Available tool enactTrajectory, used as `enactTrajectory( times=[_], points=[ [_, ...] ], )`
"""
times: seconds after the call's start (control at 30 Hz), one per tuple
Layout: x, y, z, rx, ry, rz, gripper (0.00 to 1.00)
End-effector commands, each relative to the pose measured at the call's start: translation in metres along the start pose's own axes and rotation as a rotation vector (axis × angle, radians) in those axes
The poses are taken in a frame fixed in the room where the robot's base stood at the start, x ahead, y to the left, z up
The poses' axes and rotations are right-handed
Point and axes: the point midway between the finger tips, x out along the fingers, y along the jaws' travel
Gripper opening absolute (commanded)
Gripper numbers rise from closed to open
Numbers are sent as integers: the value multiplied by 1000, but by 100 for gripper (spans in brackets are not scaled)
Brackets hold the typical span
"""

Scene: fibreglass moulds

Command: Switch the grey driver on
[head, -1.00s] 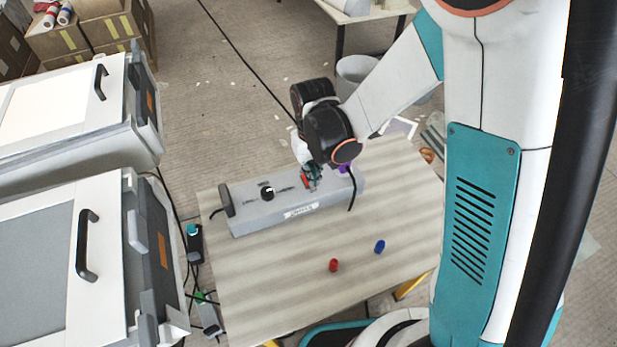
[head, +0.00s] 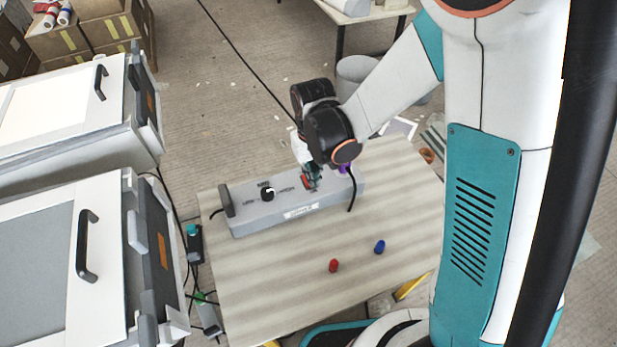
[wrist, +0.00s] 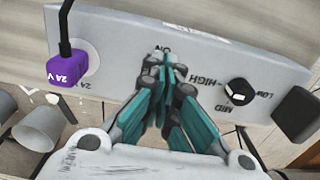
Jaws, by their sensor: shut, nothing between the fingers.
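The grey driver (head: 290,212) is a long box lying on the table. My gripper (head: 313,178) is shut and empty, pointing down at the switch.
A purple 24 V plug (wrist: 68,70) with a black cable stands in the driver close to my gripper. A red cap (head: 334,266) and a blue cap (head: 380,247) stand on the table (head: 290,290). Grey-and-white cases (head: 95,270) stand at the left.

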Motion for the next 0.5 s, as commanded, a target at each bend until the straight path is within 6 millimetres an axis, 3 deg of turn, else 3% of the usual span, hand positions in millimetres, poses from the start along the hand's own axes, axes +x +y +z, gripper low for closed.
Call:
enactTrajectory(
  times=[0.5],
  points=[
    [7,0,0,0,0,0,0]
  ],
)
